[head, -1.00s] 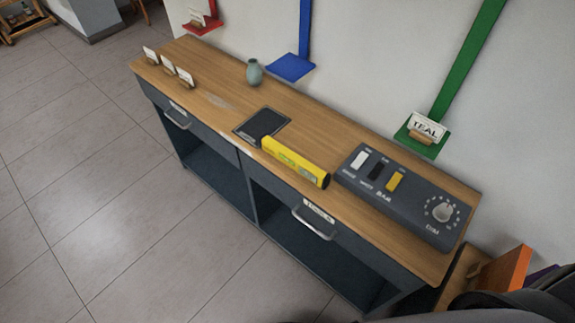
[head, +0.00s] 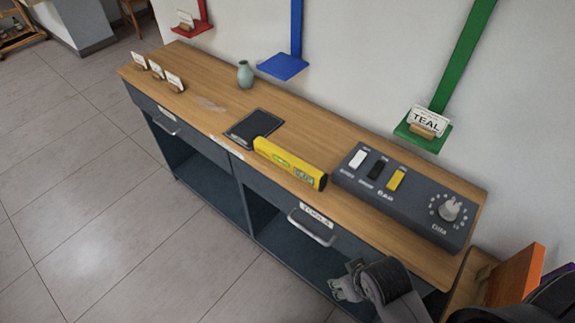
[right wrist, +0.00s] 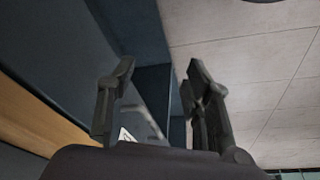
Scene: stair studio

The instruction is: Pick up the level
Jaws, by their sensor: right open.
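The yellow level (head: 290,163) lies on the wooden top of the cabinet (head: 205,103), near its front edge, between a dark flat pad and the grey switch panel. My right gripper (head: 341,290) is in the head view at the lower right, in front of the cabinet and below the level, apart from it. In the right wrist view the two fingers of my right gripper (right wrist: 155,95) are spread with nothing between them. The level does not show in the right wrist view. My left gripper is not in view.
A grey switch panel (head: 405,195) with a dial stands right of the level. A dark pad (head: 254,127), a teal vase (head: 245,74) and small cards (head: 157,70) are further left. A drawer handle (head: 313,229) juts out near my right gripper. Floor in front is clear.

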